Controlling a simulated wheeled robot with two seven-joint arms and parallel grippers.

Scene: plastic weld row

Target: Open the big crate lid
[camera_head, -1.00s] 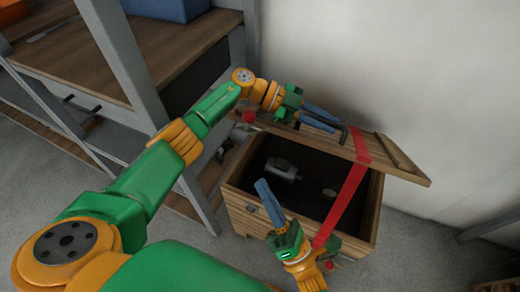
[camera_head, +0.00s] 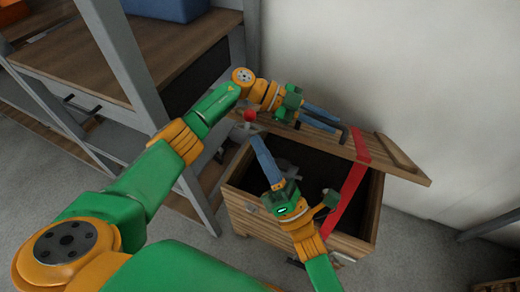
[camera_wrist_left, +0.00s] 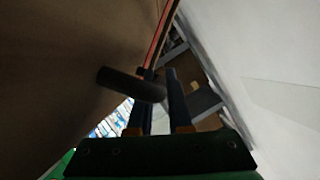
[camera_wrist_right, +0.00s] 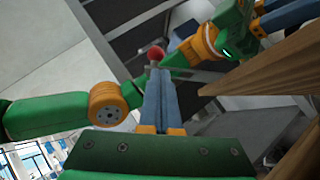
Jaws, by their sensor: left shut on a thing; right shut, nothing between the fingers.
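The big wooden crate (camera_head: 240,208) stands on the floor with its dark inside showing. Its wooden lid (camera_head: 400,168) is raised at the far side near the wall. A red strap (camera_head: 348,195) runs from the lid down to the crate's near side. My left gripper (camera_head: 325,120) is shut on the dark bar handle (camera_head: 343,133) of the lid; the handle also shows in the left wrist view (camera_wrist_left: 130,84). My right gripper (camera_head: 257,146) is shut and empty over the crate's left part. Its fingertips point toward a red knob (camera_head: 250,115), which the right wrist view shows just beyond them (camera_wrist_right: 155,53).
A grey metal object inside the crate is partly hidden by my right gripper. A shelf unit with a wooden top (camera_head: 130,60) and grey posts stands left of the crate. The white wall (camera_head: 420,90) is close behind the lid.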

